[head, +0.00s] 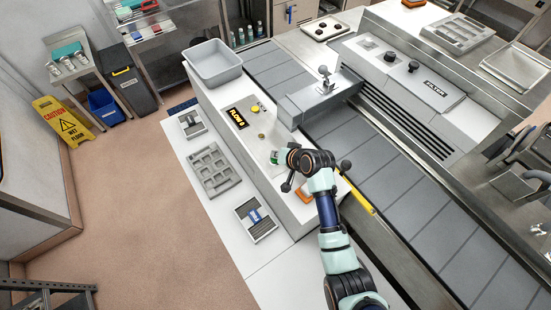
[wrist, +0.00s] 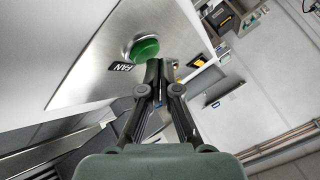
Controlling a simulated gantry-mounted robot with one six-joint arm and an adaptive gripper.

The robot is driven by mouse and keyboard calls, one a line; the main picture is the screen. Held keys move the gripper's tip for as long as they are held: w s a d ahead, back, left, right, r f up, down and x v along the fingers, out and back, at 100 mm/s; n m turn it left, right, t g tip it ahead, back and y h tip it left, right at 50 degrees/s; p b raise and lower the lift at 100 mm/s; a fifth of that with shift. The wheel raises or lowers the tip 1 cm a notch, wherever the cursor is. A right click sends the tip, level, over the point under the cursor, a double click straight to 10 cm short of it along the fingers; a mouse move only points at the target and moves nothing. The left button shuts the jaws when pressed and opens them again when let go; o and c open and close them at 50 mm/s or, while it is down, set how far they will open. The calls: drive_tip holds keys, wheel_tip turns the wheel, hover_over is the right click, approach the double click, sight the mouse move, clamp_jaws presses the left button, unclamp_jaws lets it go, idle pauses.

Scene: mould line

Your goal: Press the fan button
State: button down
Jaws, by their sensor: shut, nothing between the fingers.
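The fan button is a round green push button (wrist: 146,49) in a metal ring on a brushed metal plate in the wrist view. A black FAN label (wrist: 121,66) sits beside it. My gripper (wrist: 157,72) is shut and empty, its fingertips at the lower right edge of the button in the picture. I cannot tell whether they touch it. In the head view a bit of green (head: 274,157) shows on the white cabinet's top beside the end of my arm, which hides much of that spot.
A FLOW 6 display (head: 236,118) and a small yellow knob (head: 255,108) are on the same cabinet. A grey bin (head: 213,63) stands at its far end. The conveyor (head: 375,150) runs to the right. An orange item (head: 304,195) lies near my arm.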

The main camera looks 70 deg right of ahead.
idle(0.3)
drive_tip(key=shift+f, duration=0.5)
drive_tip(key=shift+r, duration=0.1)
drive_tip(key=shift+r+p, duration=0.35)
drive_tip(key=shift+r, duration=0.05)
wheel_tip(320, 180, up, 6)
drive_tip(key=p, duration=0.6)
drive_tip(key=shift+r, duration=0.15)
